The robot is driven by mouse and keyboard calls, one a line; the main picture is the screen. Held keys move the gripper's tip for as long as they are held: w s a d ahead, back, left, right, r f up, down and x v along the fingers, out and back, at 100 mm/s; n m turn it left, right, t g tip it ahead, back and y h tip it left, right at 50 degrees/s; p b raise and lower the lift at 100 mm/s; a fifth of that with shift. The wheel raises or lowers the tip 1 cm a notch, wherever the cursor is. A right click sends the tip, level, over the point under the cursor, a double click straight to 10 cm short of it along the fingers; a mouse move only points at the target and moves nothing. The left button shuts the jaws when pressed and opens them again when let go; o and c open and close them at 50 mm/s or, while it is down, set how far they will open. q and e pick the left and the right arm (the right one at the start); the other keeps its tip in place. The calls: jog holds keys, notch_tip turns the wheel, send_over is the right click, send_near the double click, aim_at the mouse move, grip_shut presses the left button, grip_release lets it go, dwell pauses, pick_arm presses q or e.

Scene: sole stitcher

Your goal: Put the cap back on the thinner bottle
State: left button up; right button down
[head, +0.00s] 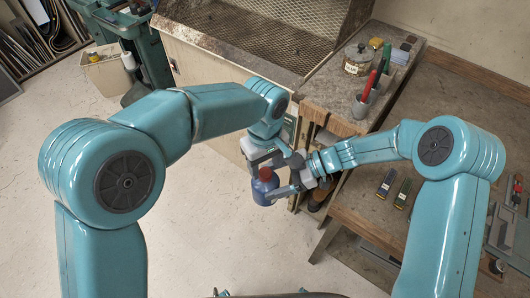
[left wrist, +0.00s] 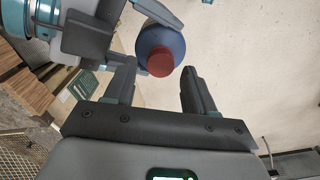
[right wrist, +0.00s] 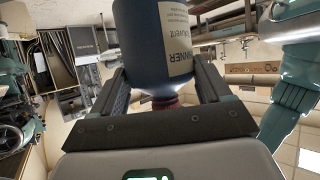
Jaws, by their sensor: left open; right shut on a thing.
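The thinner bottle (head: 264,190) is blue and stands roughly upright off the bench's left side, over the pale floor. My right gripper (head: 284,178) is shut on it from the right. In the right wrist view the bottle (right wrist: 150,45) shows a pale label reading "THINNER" between the fingers. The red cap (head: 265,174) is at the bottle's mouth; how tightly it sits cannot be told. My left gripper (head: 268,160) is open just above the cap. In the left wrist view the cap (left wrist: 160,63) lies between the lines of the two spread fingers, with the bottle (left wrist: 160,40) beyond.
A wooden bench (head: 352,212) stands at the right with small tools on it. Its raised shelf holds a glass jar (head: 358,60) and a cup with red-handled tools (head: 361,106). A mesh-lined booth (head: 262,35) is behind. A dark brown bottle (head: 318,197) is close right of my right gripper. Open floor lies left.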

pick_arm(q)
jog(key=shift+f, duration=0.9)
jog(key=shift+c, duration=0.3)
grip_shut()
jog(key=m, duration=0.9)
jog(key=shift+m, duration=0.3)
jog(key=m, duration=0.4)
jog(key=shift+m, duration=0.4)
jog(key=m, duration=0.3)
jog(key=shift+m, duration=0.3)
jog(key=shift+o, duration=0.6)
grip_release()
